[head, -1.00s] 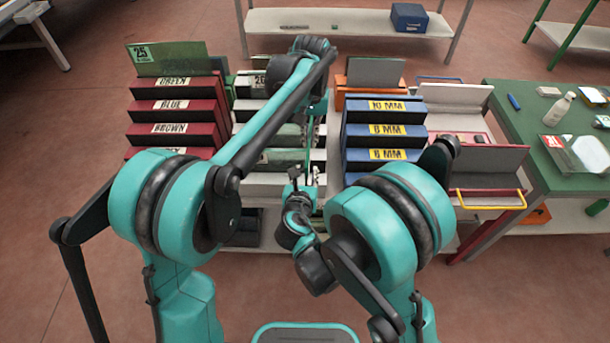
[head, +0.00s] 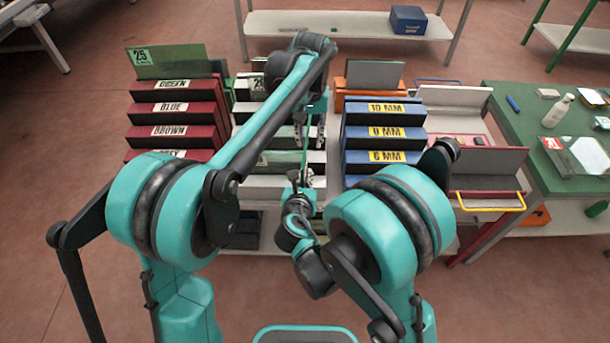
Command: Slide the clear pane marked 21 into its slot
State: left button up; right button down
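A thin greenish pane (head: 306,150) shows almost edge-on over the white middle rack (head: 244,104). Its marking cannot be read from here, so I cannot confirm the 21. My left gripper (head: 311,118) is at the pane's upper part and appears shut on it; my arm partly hides the grip. The rack has stepped white rows with clear panes between them, and my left arm covers much of it. I cannot tell whether the pane's lower edge is in a slot. My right gripper (head: 302,182) is low at the rack's front, near the pane, its fingers unclear.
A red rack (head: 178,112) labelled green, blue and brown stands left, with a green pane marked 25 (head: 165,62) behind. A blue rack (head: 383,131) with millimetre labels stands close on the right. A green table (head: 530,110) holds a bottle (head: 558,110).

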pick_arm(q)
notch_tip(320, 180, up, 11)
jog(key=s+a+t, duration=0.2)
jog(key=s+a, duration=0.2)
jog(key=a, duration=0.1)
jog(key=s+a+f+t, duration=0.2)
jog(key=s+a+f, duration=0.4)
jog(key=s, duration=0.3)
jog(key=s+a+f+t, duration=0.3)
jog(key=s+a+f, duration=0.3)
jog(key=s+f, duration=0.2)
jog(key=shift+s+a+f+n, duration=0.3)
jog(key=shift+s+a+n, duration=0.1)
jog(key=shift+s, duration=0.7)
pick_arm(e)
jog(key=d+r+m+h, duration=0.1)
jog(key=d+r, duration=0.3)
jog(key=d, duration=0.5)
jog(key=d+r+m+h, duration=0.1)
jog(key=d+r, duration=0.3)
jog(key=d, duration=0.5)
jog(key=shift+s+d+g+h, duration=0.3)
jog(key=shift+d, duration=0.1)
